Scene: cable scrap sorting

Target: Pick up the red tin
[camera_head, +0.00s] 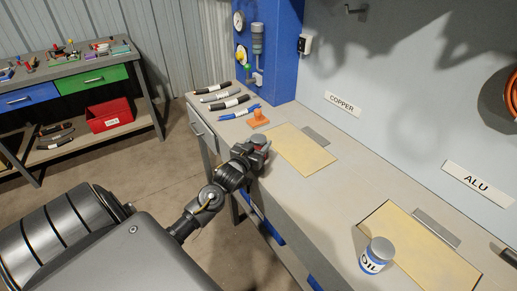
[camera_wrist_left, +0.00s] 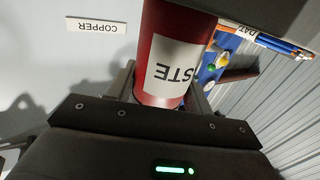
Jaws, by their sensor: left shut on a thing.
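The red tin (camera_wrist_left: 178,40) fills the middle of the left wrist view, with a white label whose visible letters read "STE" upside down. My left gripper (camera_wrist_left: 165,88) is shut on it, a finger on each side. In the head view the left gripper (camera_head: 251,155) is over the near edge of the workbench, left of the yellow copper mat. My right gripper is not in view.
An orange object (camera_head: 258,118) stands just behind the gripper, with blue cables (camera_head: 240,112) and black cables (camera_head: 212,87) beyond. A yellow mat (camera_head: 303,150) lies under the COPPER sign. A blue-and-white OIL tin (camera_head: 376,257) stands by the ALU mat (camera_head: 425,262). The bench between the mats is clear.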

